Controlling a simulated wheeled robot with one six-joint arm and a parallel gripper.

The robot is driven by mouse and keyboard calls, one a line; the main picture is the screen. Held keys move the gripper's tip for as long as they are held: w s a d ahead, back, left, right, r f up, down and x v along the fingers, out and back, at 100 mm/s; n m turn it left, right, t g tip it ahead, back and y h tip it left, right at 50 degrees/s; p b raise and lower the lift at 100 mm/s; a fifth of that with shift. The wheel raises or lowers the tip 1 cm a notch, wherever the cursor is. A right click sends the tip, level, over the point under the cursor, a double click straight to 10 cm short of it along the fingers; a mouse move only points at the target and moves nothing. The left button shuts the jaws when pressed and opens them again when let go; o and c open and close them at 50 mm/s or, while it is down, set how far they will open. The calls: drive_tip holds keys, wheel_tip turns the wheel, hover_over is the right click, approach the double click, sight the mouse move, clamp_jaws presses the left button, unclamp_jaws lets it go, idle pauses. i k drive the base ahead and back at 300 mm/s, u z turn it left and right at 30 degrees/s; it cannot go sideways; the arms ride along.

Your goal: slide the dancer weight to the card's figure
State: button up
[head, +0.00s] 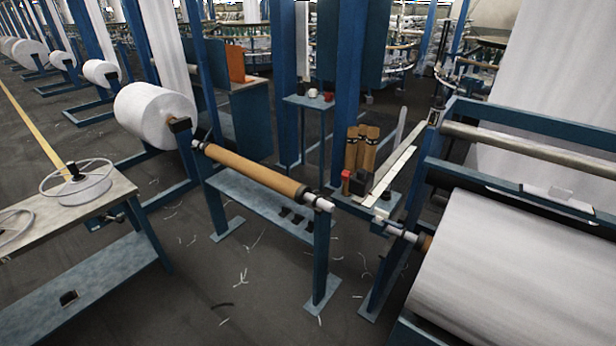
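My gripper is not in view in the head view. A pale flat bar (390,177), perhaps the dancer arm, slants up and away right of centre, beside the roll frame. Small dark and light parts cluster at its near end, too small to tell whether one is the dancer weight. A whitish card-like plate (548,194) lies on the blue rail above the large white roll (530,268). No figure on it can be read.
A brown tube (250,169) lies across a blue stand in the middle. A workbench (85,215) with white reels (80,184) is at left. Brown cores (366,147) stand behind the red block. The floor (245,290) in front is open, with scattered scraps.

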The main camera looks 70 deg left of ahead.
sight(362, 182)
drive_tip(key=u, duration=0.8)
drive_tip(key=k, duration=1.05)
drive_tip(key=u, duration=1.35)
drive_tip(key=i, duration=0.8)
drive_tip(key=u, duration=0.5)
drive_tip(key=i, duration=1)
drive_tip(key=z, duration=0.7)
drive_tip(key=i, duration=0.7)
drive_tip(key=z, duration=0.5)
